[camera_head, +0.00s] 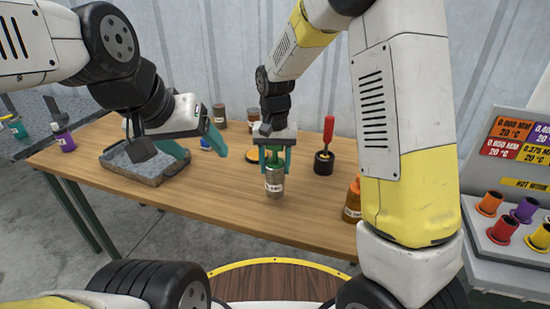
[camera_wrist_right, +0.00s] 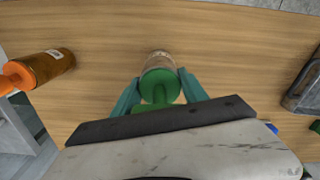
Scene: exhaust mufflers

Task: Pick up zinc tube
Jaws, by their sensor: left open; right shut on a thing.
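A grey metallic tube (camera_head: 274,181) with a white label and a green top is in the middle of the wooden table in the head view. It also shows in the right wrist view (camera_wrist_right: 159,62), its green end toward the camera. My right gripper (camera_head: 275,160) points down from above and is shut on the tube, its teal fingers on both sides of the green top. I cannot tell whether the tube's base touches the table. My left gripper (camera_head: 196,148) is open and empty, above the table beside the grey tray (camera_head: 145,176).
A black holder (camera_head: 324,163) with a red-handled tool stands right of the tube. An orange container (camera_head: 352,202) is near the right arm; several small containers stand at the back. A rack with coloured cups (camera_head: 502,230) is at the far right. The front middle of the table is clear.

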